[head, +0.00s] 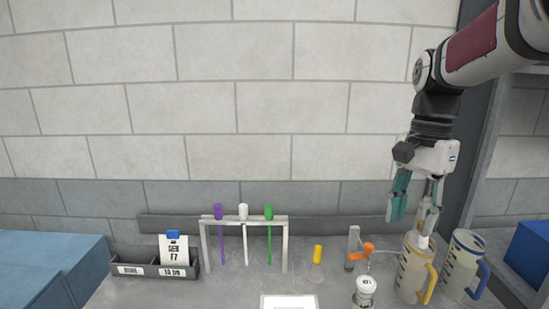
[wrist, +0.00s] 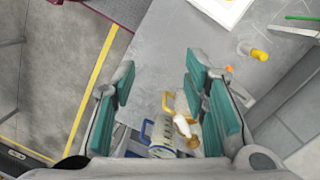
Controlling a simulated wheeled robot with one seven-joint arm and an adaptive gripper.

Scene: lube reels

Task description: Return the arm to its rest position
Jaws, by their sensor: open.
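My gripper (head: 412,205) hangs fingers down at the right of the head view, above the bench and near the jugs. Its teal finger pads are spread apart, with nothing held between them. In the wrist view my gripper (wrist: 165,95) is also open. Below it are a jug with a yellow handle (head: 413,272) and a jug with a blue handle (head: 463,262). One fingertip overlaps the yellow-handled jug in the head view; I cannot tell whether they touch.
A rack (head: 245,218) holds purple, white and green-topped rods. A yellow-capped item (head: 317,254), an orange-topped piece (head: 367,248) and a labelled white container (head: 366,287) stand on the bench. A black bin (head: 133,270) sits left. A grey upright (head: 487,150) is close right of my arm.

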